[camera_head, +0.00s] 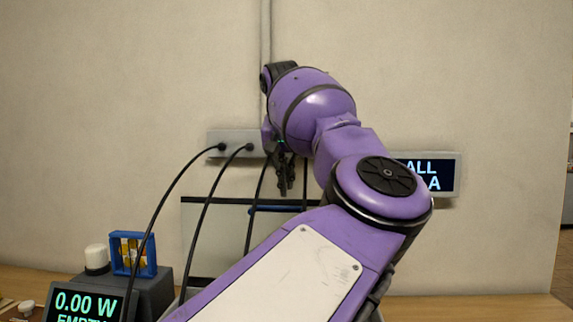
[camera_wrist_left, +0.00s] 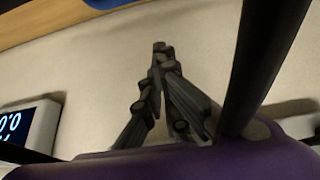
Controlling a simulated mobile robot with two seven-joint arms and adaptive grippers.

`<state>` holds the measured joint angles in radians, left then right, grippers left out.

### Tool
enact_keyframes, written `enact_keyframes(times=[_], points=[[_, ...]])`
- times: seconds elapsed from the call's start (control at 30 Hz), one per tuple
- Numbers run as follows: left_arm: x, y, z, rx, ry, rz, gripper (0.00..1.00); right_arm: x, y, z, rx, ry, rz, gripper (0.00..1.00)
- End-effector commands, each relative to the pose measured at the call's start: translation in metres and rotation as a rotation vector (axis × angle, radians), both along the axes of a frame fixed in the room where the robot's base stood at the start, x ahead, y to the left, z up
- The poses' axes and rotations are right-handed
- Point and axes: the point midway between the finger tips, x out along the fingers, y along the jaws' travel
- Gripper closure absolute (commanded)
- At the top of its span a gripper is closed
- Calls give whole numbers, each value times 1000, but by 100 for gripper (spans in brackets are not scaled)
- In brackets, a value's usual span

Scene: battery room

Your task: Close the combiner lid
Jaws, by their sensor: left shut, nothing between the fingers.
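A pale upright panel (camera_head: 212,230) with a dark top edge and a blue bar (camera_head: 262,208) along it stands below the wall box, and looks like the raised combiner lid. My purple arm hides its right part and most of what lies beneath it. My left gripper (camera_head: 285,190) points down just above the blue bar in the head view. I cannot tell whether it touches the bar. In the left wrist view the fingers (camera_wrist_left: 160,50) meet at the tips, shut and empty, with bare wall behind them. My right gripper is not in view.
Black cables hang from a grey wall box (camera_head: 232,136) and pass in front of the panel. A wall display (camera_head: 428,177) is partly behind my arm; it also shows in the left wrist view (camera_wrist_left: 30,125). A 0.00 W meter (camera_head: 85,304) and a blue-framed block (camera_head: 133,254) stand lower left.

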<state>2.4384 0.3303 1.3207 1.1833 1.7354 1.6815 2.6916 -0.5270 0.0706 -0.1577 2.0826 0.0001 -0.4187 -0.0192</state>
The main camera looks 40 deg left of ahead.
Motion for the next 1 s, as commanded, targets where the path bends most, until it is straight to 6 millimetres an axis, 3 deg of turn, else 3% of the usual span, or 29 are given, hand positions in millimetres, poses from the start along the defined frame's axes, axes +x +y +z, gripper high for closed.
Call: enact_keyframes(times=[0.07,0.4,1.0], points=[[7,5,-17,1,2,0,100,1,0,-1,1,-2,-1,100],[-25,-15,-18,0,-1,2,100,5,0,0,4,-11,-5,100],[-30,-18,-19,11,-22,1,100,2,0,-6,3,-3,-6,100]])
